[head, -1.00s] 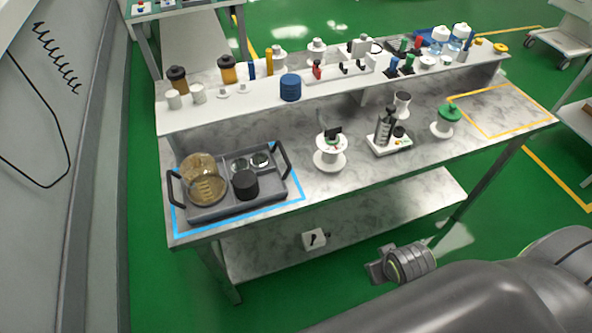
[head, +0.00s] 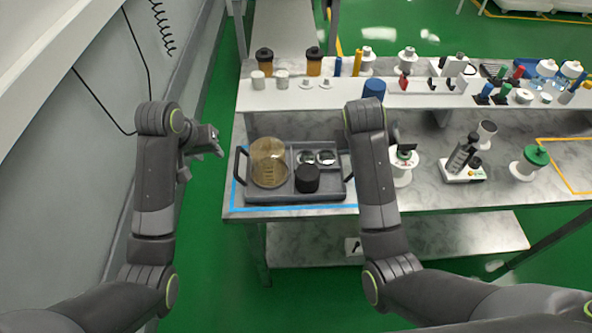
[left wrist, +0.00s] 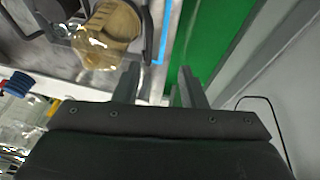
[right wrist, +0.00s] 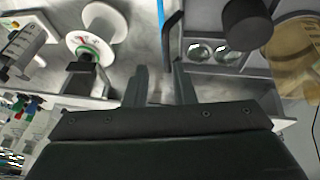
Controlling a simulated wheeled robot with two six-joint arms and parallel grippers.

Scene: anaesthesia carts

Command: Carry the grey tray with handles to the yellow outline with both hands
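The grey tray (head: 283,199) lies on the left end of the bench, inside a blue outline. It holds an amber-filled beaker (head: 268,165), a black cylinder (head: 307,179) and two small glass dishes (head: 316,157). The yellow outline (head: 566,178) is on the bench's right end, partly out of frame. My left gripper (head: 219,143) is open and empty, left of the tray's left handle (head: 241,163). My right gripper (right wrist: 160,88) is open; the right handle (right wrist: 170,38) shows just beyond its fingertips, apparently not gripped. My right arm hides that gripper in the head view.
Between tray and yellow outline stand a white spool (head: 402,166), a small scale-like device with a dark tube (head: 463,170) and a green-topped spool (head: 530,162). A raised shelf (head: 300,98) with bottles runs along the back. A wall panel is close on the left.

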